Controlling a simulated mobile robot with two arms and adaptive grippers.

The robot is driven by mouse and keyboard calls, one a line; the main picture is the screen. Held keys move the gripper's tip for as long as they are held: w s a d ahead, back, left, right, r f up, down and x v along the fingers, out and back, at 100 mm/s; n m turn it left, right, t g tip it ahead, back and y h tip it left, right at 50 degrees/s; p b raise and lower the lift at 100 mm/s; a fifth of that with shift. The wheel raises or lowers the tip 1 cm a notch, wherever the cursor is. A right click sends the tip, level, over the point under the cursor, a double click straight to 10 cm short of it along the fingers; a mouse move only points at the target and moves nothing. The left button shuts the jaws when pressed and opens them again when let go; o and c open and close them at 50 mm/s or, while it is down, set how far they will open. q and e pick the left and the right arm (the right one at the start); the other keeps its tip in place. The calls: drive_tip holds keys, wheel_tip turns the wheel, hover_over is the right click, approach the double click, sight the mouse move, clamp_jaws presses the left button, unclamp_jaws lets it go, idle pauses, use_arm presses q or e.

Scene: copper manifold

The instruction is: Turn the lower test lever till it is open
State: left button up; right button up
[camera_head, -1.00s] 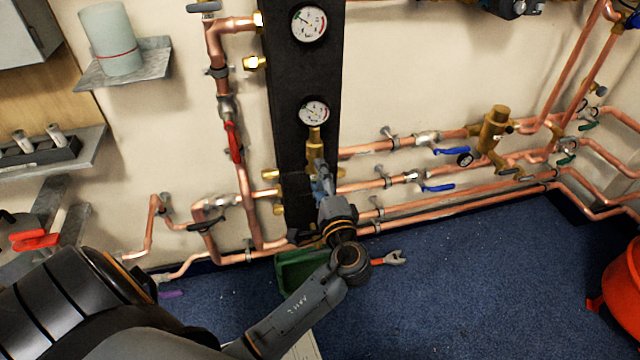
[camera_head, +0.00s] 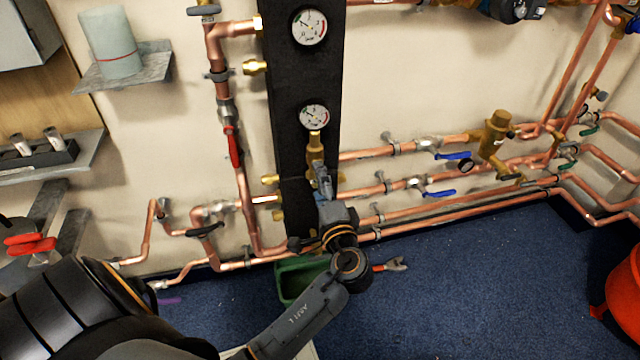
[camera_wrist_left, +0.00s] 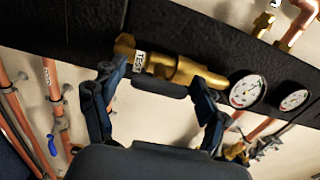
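A brass test valve (camera_head: 315,152) stands below the lower gauge (camera_head: 313,116) on the black panel (camera_head: 298,75). My left gripper (camera_head: 323,183) is at the lower part of this brass piece and covers some of it. In the left wrist view, the brass body (camera_wrist_left: 178,68) with a white TEST tag (camera_wrist_left: 139,62) lies beyond the fingertips. The fingers of my left gripper (camera_wrist_left: 155,80) are spread apart, with nothing clearly clamped between them. My right gripper is not in view.
Copper pipes (camera_head: 410,220) run along the wall on both sides. Blue levers (camera_head: 440,193), a red lever (camera_head: 234,148) and a dark lever (camera_head: 205,230) sit nearby. A green bin (camera_head: 293,283) and a wrench (camera_head: 390,265) lie on the blue floor (camera_head: 455,290).

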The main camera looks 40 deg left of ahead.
use_arm(q)
drive_tip(key=v, duration=1.2)
idle(0.4)
